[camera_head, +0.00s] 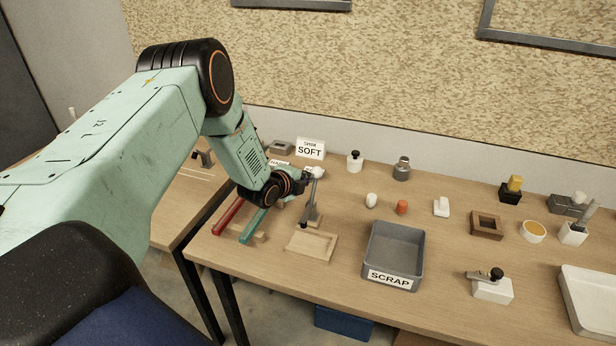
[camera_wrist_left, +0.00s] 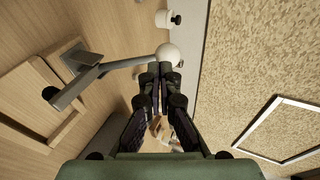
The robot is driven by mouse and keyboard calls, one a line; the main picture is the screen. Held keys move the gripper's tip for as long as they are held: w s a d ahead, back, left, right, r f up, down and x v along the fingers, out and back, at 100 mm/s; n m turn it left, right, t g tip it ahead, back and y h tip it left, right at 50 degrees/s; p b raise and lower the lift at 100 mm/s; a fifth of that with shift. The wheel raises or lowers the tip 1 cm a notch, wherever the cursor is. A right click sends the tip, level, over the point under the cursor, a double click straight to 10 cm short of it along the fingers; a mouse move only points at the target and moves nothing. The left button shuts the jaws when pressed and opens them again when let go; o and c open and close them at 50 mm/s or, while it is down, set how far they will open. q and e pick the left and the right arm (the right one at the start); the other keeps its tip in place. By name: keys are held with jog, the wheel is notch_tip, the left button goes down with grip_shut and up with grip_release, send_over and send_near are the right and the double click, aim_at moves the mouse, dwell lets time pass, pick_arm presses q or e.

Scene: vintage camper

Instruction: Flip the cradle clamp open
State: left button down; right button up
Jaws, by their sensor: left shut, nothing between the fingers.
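The clamp, a grey metal lever (camera_head: 313,192) with a white ball knob, stands at the back edge of a pale wooden cradle (camera_head: 325,259). In the left wrist view the lever (camera_wrist_left: 125,65) ends in the white ball (camera_wrist_left: 168,53), and a black tip (camera_wrist_left: 49,93) sits at its other end by the recessed cradle (camera_wrist_left: 30,95). My left gripper (camera_head: 305,178) is shut and empty beside the ball. In the left wrist view its fingertips (camera_wrist_left: 160,70) lie right below the ball; I cannot tell whether they touch. My right gripper is not in view.
A red bar (camera_head: 228,217) and a teal bar (camera_head: 253,226) lie left of the cradle. A grey SCRAP bin (camera_head: 394,244) stands to its right. A SOFT sign (camera_head: 310,149) stands behind, near the wall. A white block with a black-knobbed lever (camera_head: 491,290) sits farther right.

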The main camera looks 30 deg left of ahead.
pick_arm(q)
jog(key=shift+w+d+f, duration=0.1)
jog(key=shift+w+d, duration=0.05)
jog(key=shift+w, duration=0.5)
jog(key=shift+a+f, duration=0.15)
jog(key=shift+a, duration=0.2)
jog(key=shift+d, duration=0.3)
jog(key=shift+w, duration=0.15)
